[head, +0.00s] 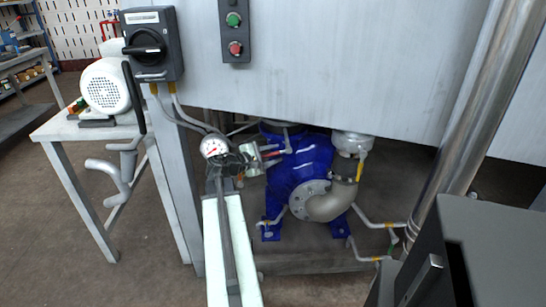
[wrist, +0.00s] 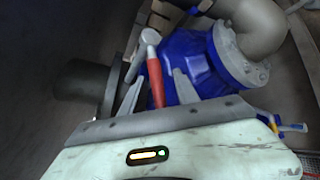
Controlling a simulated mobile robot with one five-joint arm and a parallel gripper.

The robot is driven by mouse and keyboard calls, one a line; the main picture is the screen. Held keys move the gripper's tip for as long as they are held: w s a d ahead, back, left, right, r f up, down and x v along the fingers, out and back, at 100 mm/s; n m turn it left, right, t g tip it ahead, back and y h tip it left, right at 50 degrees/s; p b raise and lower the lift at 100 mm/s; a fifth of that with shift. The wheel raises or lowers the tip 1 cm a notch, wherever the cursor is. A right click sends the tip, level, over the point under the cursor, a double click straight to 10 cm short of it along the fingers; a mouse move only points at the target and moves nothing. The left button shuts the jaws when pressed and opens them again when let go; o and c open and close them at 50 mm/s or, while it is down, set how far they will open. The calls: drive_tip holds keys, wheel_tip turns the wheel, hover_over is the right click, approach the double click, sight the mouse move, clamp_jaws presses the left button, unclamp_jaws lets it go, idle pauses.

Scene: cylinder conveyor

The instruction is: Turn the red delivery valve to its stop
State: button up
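The red delivery valve handle (wrist: 156,82) is a short lever on a silver stem, in the upper middle of the wrist view. In the head view the red handle (head: 271,154) shows small in front of the blue pump (head: 309,160). My gripper (wrist: 161,72) is open. Its two grey fingers stand one on each side of the red handle, with gaps visible; I cannot tell how deep the handle sits between them. In the head view my arm reaches up to the valve, and the fingers are hard to make out there.
A round white gauge (head: 214,147) is just left of the valve. A grey panel (head: 330,75) hangs over the pump, with a black rotary switch (head: 147,46) and a button box (head: 235,30). A steel pipe (head: 478,110) stands at the right. A white table (head: 90,128) is at the left.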

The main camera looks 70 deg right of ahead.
clamp_jaws()
idle(1.4)
